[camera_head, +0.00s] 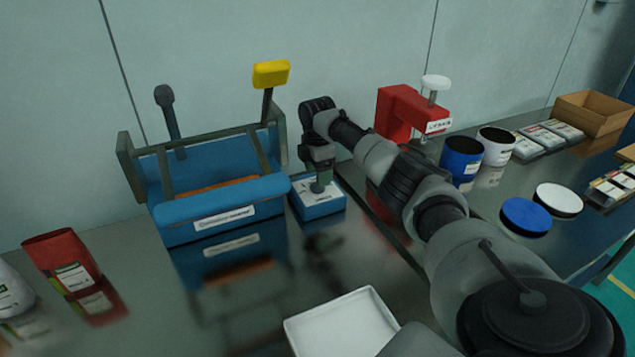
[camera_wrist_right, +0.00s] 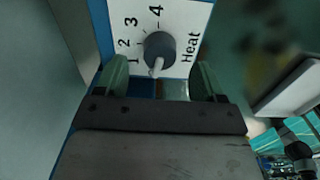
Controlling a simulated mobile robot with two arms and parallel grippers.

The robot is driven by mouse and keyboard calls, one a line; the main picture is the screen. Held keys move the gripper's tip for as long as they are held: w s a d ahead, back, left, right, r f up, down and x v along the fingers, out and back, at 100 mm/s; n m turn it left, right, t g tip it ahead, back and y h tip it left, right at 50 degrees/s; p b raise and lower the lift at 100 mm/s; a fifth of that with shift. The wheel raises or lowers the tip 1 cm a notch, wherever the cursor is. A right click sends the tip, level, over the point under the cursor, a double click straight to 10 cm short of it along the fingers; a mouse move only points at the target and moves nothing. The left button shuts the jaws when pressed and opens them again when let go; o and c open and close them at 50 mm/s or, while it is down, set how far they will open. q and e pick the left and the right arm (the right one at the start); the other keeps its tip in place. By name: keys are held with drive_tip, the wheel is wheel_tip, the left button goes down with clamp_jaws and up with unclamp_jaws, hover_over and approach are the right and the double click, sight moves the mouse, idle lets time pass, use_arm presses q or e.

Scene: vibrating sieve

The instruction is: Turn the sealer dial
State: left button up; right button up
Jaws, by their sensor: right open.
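The sealer dial (camera_wrist_right: 159,47) is a dark grey round knob with a light pointer, on a white plate (camera_wrist_right: 185,20) marked with numbers and "Heat". The pointer is toward the 1 side. In the head view the plate tops a small blue box (camera_head: 320,206) at the right of the blue sealer (camera_head: 222,201). My right gripper (camera_head: 319,184) hangs over this box and hides part of the dial. In the wrist view its two green fingers (camera_wrist_right: 158,80) are apart, with the knob just beyond and between them; contact cannot be judged. My left gripper is not in view.
A yellow-topped lever (camera_head: 271,75) and a dark-knobbed lever (camera_head: 165,95) rise from the sealer. A red press (camera_head: 397,112) stands behind my right arm. A white tray (camera_head: 343,325) lies in front, a red pouch (camera_head: 62,260) at left, and blue and white tubs (camera_head: 461,159) at right.

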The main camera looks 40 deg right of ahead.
drive_tip(key=shift+f, duration=1.95)
drive_tip(key=c, duration=0.9)
drive_tip(key=shift+r, duration=0.1)
